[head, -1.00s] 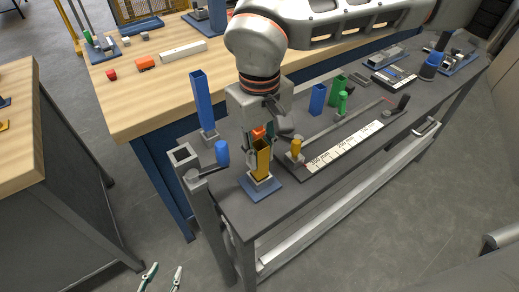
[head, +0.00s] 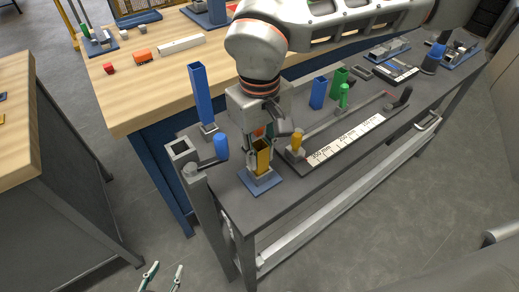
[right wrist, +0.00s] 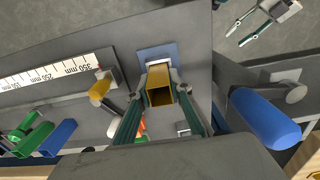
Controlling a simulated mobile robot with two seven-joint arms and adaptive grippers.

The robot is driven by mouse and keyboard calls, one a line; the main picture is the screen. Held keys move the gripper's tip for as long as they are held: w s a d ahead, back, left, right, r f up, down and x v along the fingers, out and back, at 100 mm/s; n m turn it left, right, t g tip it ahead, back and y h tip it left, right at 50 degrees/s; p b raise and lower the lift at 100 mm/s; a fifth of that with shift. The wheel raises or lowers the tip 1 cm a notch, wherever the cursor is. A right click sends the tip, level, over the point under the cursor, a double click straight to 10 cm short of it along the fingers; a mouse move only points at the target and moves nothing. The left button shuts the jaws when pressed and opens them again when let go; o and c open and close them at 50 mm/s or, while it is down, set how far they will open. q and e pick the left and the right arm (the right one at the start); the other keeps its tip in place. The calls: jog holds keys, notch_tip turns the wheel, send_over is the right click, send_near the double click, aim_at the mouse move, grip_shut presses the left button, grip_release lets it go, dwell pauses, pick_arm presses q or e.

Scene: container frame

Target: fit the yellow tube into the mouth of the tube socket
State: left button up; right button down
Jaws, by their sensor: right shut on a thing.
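The yellow tube (head: 263,161) is square and hollow and stands upright. My right gripper (head: 261,146) is shut on it near its upper part, with one finger on each side. The right wrist view looks down on the tube's open top (right wrist: 159,95) between the fingers (right wrist: 160,98). The tube socket (head: 262,183) is a grey holder on a blue base plate on the grey bench. The tube's lower end is at the socket's mouth; how deep it sits inside is hard to tell. My left gripper (head: 164,274) is open and empty, low at the front, away from the bench.
A tall blue tube (head: 199,93) stands behind to the left. A blue-handled clamp (head: 221,147) is close left of the socket. A ruler strip (head: 345,140) with a yellow knob (head: 297,142) lies to the right.

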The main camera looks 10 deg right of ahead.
jog(key=shift+f, duration=0.55)
jog(key=c, duration=1.7)
grip_release()
jog(key=shift+r, duration=0.1)
notch_tip(320, 180, up, 12)
jog(key=shift+f, duration=0.1)
